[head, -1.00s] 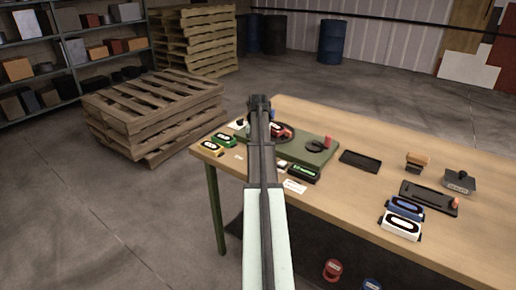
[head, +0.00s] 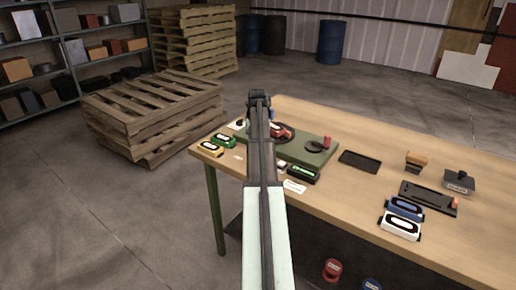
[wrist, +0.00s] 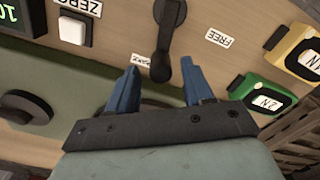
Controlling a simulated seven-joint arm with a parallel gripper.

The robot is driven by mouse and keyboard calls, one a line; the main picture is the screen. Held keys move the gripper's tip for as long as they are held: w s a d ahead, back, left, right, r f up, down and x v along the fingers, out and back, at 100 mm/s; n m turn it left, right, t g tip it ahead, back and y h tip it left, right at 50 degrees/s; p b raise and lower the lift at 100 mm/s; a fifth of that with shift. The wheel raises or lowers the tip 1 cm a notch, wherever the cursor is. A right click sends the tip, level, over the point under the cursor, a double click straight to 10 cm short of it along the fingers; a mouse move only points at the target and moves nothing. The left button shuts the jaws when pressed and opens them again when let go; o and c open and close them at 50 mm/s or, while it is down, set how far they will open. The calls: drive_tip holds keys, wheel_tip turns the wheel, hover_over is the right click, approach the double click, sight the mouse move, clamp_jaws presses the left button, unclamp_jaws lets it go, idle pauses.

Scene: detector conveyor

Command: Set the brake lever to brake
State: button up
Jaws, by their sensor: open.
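The brake lever (wrist: 168,40) is a black bar with rounded ends in the wrist view. One end is at the top edge and the other lies in the gap between my fingertips. A FREE label (wrist: 219,38) is to its right, and a smaller, partly hidden label (wrist: 141,60) is beside its lower end. My gripper (wrist: 160,66) is open, with a blue finger on each side of that end; contact is not clear. In the head view my gripper (head: 259,97) is over the table's far left part, and my arm hides part of that area.
A ZERO label and white button (wrist: 72,30) sit left of the lever. Green (wrist: 262,95) and yellow (wrist: 297,50) tagged blocks sit right. The green board (head: 316,154) carries a red part. A black tray (head: 360,161) and blue and white blocks lie farther right on the table (head: 335,200).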

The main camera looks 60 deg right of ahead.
wheel_tip(320, 180, up, 12)
drive_tip(key=shift+f, duration=0.15)
idle(0.7)
drive_tip(key=w+a+f+n, duration=0.2)
drive_tip(key=w+a+f, duration=0.2)
drive_tip(key=a+f, duration=0.45)
drive_tip(key=w+a+f+n, duration=0.1)
drive_tip(key=w+a+f, duration=0.3)
drive_tip(key=a+f, duration=0.45)
drive_tip(key=w+a+f+n, duration=0.2)
drive_tip(key=w+a+f, duration=0.35)
drive_tip(key=a, duration=0.55)
drive_tip(key=s+a+f+n, duration=0.2)
drive_tip(key=s+a+f, duration=0.3)
drive_tip(key=a, duration=0.7)
drive_tip(key=s+a+f+n, duration=0.2)
drive_tip(key=a+f, duration=0.6)
drive_tip(key=a, duration=0.3)
drive_tip(key=s+a+f+n, duration=0.35)
drive_tip(key=a+f, duration=0.25)
drive_tip(key=a, duration=0.6)
drive_tip(key=s+f+g, duration=0.3)
drive_tip(key=s+f, duration=0.7)
drive_tip(key=s, duration=0.5)
drive_tip(key=s+f+g, duration=0.3)
drive_tip(key=s+f, duration=0.7)
drive_tip(key=s, duration=0.5)
drive_tip(key=shift+d+f+m+g, duration=0.15)
drive_tip(key=shift+d+m+g, duration=0.15)
drive_tip(key=shift+m+g, duration=0.15)
